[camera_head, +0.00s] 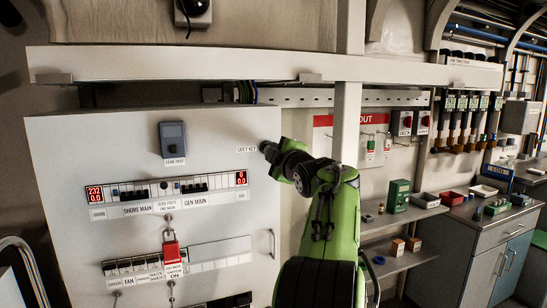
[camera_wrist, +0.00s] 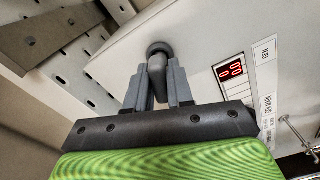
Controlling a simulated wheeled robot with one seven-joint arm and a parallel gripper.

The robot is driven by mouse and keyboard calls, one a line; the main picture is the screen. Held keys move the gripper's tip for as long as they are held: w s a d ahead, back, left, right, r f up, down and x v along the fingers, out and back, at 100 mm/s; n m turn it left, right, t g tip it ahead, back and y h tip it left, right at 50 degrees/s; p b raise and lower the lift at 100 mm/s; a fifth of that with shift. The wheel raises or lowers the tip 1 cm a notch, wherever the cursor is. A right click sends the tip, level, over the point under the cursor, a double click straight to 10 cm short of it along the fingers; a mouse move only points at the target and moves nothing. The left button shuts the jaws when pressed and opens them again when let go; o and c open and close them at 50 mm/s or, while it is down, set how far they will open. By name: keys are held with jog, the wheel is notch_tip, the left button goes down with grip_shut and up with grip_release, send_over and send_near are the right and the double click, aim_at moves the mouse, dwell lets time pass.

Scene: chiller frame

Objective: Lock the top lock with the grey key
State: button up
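The cabinet door (camera_head: 85,143) fills the left of the head view, with a "GREY KEY" label (camera_head: 246,149) near its upper right edge. My gripper (camera_head: 267,148) is right beside this label, at the door's face. In the wrist view, my gripper (camera_wrist: 158,92) has its two fingers close on either side of the dark grey key (camera_wrist: 157,72) and looks shut on it. The key's round base (camera_wrist: 159,48) meets the light door surface. The lock behind it is hidden by the key and gripper, so its turn position is unclear.
A red padlock (camera_head: 171,247) hangs on the door below breaker rows with red displays (camera_head: 95,194). A door handle (camera_head: 271,243) is below my gripper. A frame post (camera_head: 346,120) stands to the right. Shelves with small boxes (camera_head: 398,195) lie further right.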

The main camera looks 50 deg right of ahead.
dwell(0.3)
jog(key=n+b, duration=0.1)
jog(key=n, duration=0.1)
jog(key=shift+f+n, duration=0.1)
jog(key=shift+n, duration=0.2)
